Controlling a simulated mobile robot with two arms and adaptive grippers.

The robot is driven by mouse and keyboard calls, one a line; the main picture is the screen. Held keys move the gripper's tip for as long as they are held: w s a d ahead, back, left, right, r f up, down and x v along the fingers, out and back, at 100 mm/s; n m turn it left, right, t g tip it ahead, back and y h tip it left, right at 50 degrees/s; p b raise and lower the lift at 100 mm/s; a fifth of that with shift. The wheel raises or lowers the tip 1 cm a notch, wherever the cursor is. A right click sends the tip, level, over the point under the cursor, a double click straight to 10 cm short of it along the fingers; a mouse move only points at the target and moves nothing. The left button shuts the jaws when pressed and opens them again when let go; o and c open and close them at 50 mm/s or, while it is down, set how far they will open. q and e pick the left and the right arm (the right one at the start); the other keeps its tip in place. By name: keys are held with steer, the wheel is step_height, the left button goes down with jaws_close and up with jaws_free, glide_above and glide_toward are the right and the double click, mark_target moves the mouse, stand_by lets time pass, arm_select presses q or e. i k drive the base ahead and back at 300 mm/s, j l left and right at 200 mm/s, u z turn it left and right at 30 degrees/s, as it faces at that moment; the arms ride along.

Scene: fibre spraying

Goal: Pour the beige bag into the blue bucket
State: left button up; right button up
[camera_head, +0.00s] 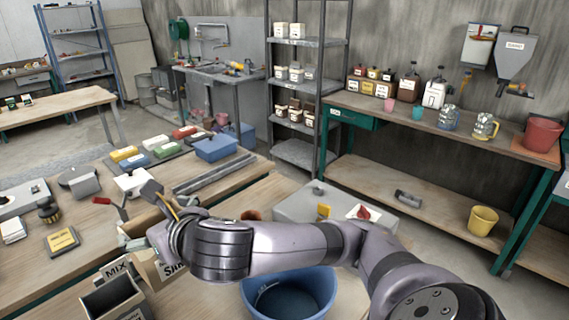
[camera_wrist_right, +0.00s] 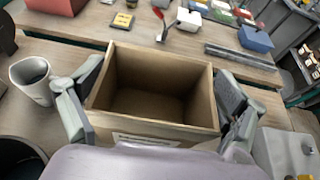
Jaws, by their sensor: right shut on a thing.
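The beige bag (camera_wrist_right: 155,132) looks like an open-topped, box-shaped container with a label on its near side. In the right wrist view its inside is brown, and I cannot tell whether that is bare bottom or contents. My right gripper (camera_wrist_right: 157,108) is shut on it, with one finger on each side. In the head view the gripper (camera_head: 150,238) is at the left, and the arm hides much of the bag. The blue bucket (camera_head: 297,298) stands at the bottom centre, right of the bag and partly behind my arm. My left gripper is not in view.
A grey open box marked MIX (camera_head: 112,293) stands at the bottom left, close to the bag. A grey case (camera_head: 310,207) is behind my arm. A blue bin (camera_head: 215,148) and coloured blocks sit farther back. A white cup (camera_wrist_right: 32,80) stands left of the gripper.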

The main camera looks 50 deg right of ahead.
mark_target(305, 293)
steer(key=k+l+z, duration=0.1)
steer(key=z, duration=0.3)
steer(key=l+z, duration=0.4)
steer(key=k+j, duration=0.05)
steer(key=j, duration=0.05)
